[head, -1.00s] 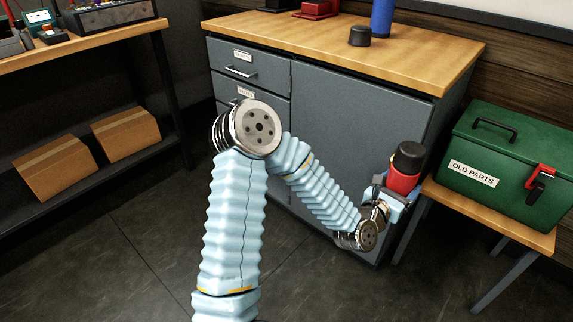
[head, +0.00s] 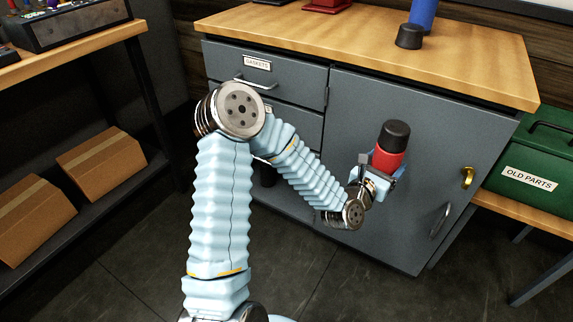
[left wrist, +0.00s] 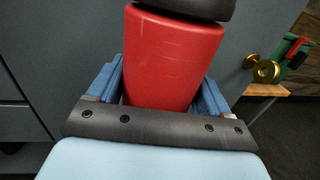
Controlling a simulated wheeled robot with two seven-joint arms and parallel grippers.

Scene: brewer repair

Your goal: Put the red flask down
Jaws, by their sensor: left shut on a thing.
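The red flask (head: 385,160) with a black cap is held upright, tilted slightly, in front of the grey cabinet door. My left gripper (head: 377,178) is shut on the flask, below its cap. In the left wrist view the red flask (left wrist: 174,55) sits between the two blue fingers of my left gripper (left wrist: 165,85); its lower end is hidden behind the dark gripper bar. My right gripper is not in view.
The cabinet's wooden top (head: 330,35) carries a black cup-like piece (head: 409,36), a blue cylinder (head: 423,14) and a red object (head: 326,5); its front middle is clear. A green "OLD PARTS" box (head: 530,165) stands on a low table at right. Cardboard boxes (head: 100,160) lie on a left shelf.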

